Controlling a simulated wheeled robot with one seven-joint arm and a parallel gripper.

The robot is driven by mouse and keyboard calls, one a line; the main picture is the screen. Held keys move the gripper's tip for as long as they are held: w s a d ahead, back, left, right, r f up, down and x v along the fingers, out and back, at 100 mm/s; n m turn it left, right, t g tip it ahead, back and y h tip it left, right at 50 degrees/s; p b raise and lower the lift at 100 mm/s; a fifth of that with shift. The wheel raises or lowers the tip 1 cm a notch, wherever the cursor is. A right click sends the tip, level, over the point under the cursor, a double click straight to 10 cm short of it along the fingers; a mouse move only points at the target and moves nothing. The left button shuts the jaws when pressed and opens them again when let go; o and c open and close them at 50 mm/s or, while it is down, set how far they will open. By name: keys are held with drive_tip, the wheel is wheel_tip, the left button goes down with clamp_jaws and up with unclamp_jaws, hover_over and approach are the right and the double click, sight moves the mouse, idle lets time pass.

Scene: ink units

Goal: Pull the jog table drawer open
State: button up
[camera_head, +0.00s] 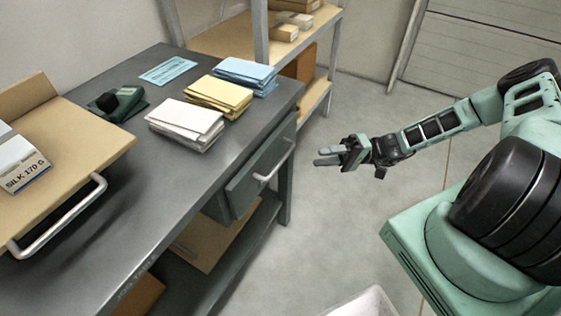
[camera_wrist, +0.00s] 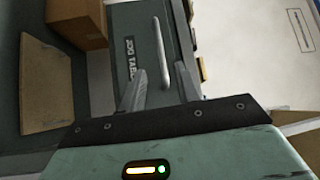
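The jog table (camera_head: 150,222) is a dark grey bench on the left in the head view. Its green-grey drawer (camera_head: 243,188) sits under the right end of the top, with a pale bar handle (camera_head: 275,163). The drawer front looks flush or nearly so. My gripper (camera_head: 322,157) is to the right of the handle, apart from it, with fingers pointing at it. In the wrist view the handle (camera_wrist: 166,52) lies ahead of the gripper (camera_wrist: 165,85), between the lines of its two spread fingers. The gripper is open and empty.
White (camera_head: 186,122), yellow (camera_head: 217,95) and blue (camera_head: 245,75) paper stacks lie on the top. A tan board (camera_head: 75,135) with a metal bar (camera_head: 60,222) is at left. A shelf rack (camera_head: 325,60) stands behind. The floor (camera_head: 340,230) before the drawer is clear.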

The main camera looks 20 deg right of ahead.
sight(280, 161)
drive_tip(key=p+x, duration=0.1)
drive_tip(key=x, duration=1.1)
drive_tip(key=shift+a, duration=0.4)
clamp_jaws()
